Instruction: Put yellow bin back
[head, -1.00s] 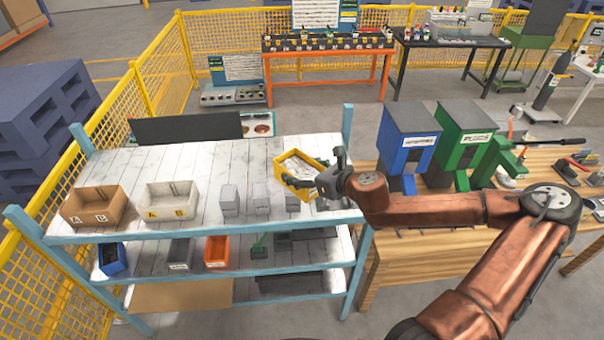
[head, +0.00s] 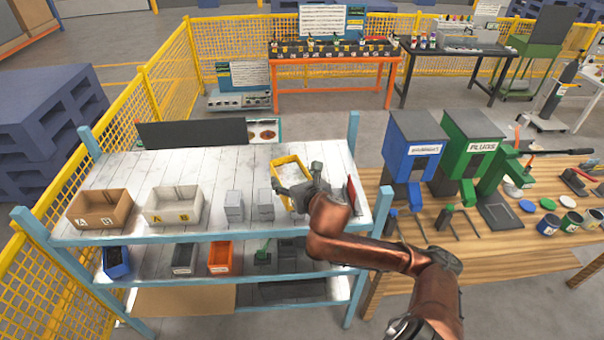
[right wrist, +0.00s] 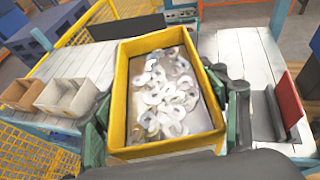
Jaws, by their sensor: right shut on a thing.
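The yellow bin (head: 287,161) is at the right part of the shelf's white top board in the head view. In the right wrist view the yellow bin (right wrist: 121,90) is full-frame in the middle and holds many pale washer-like rings. My right gripper (head: 298,190) is shut on the bin, with its fingers (right wrist: 165,110) on both sides of it. The gripper hides the near part of the bin in the head view. I cannot tell whether the bin's base touches the board. My left gripper is not in view.
A brown bin (head: 100,209), a cream bin (head: 173,206) and grey blocks (head: 234,206) stand left of the yellow bin on the top board (head: 215,165). A red plate (head: 351,195) stands close on the right. The wooden bench (head: 480,240) with blue and green dispensers is farther right.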

